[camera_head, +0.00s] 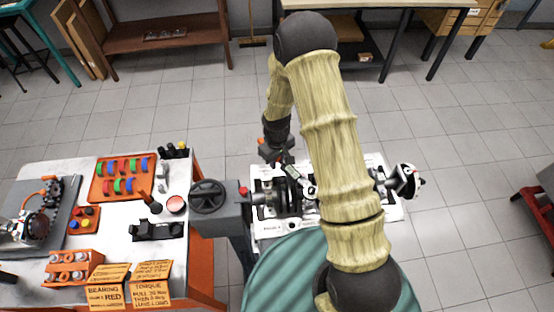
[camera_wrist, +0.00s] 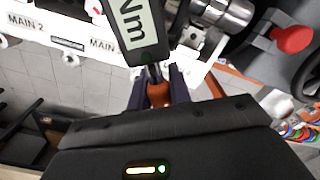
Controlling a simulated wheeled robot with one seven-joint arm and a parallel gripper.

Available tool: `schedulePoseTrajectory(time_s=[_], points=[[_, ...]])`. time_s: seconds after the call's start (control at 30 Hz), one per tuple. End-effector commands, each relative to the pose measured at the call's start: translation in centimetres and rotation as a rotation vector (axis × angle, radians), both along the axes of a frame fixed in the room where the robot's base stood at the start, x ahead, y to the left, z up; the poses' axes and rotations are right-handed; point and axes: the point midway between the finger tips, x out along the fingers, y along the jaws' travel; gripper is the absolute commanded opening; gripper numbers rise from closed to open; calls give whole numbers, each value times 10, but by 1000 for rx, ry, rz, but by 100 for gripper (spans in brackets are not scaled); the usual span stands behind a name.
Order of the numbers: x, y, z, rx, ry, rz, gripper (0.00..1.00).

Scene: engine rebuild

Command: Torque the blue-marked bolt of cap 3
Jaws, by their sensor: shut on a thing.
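My gripper (camera_wrist: 160,92) is shut on the orange-red grip of a torque wrench (camera_wrist: 148,52). The wrench's dark body and pale display, with "Nm" readable, point away from the fingers in the wrist view. In the head view the wrench display (camera_head: 299,180) lies over the engine block's crankshaft (camera_head: 283,196), and my gripper (camera_head: 276,158) is at the block's far side. The white block edge (camera_wrist: 78,38) carries a "MAIN 2" label in the wrist view. Cap 3, its blue-marked bolt and the wrench's tip cannot be made out; my arm hides part of the block.
The engine stand has a black handwheel (camera_head: 208,196) at the left; its red knob (camera_wrist: 292,39) shows in the wrist view. Left of it, a workbench (camera_head: 120,240) holds an orange tray of coloured bearing shells (camera_head: 123,178) and note cards (camera_head: 150,292). Floor beyond the block is clear.

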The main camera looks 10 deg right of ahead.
Motion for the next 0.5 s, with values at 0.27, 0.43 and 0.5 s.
schedulePoseTrajectory(time_s=[0.27,0.43,0.5], points=[[0,0,-3,1,-1,0,0],[0,0,-4,1,-1,0,0],[0,0,-5,1,-1,0,0]])
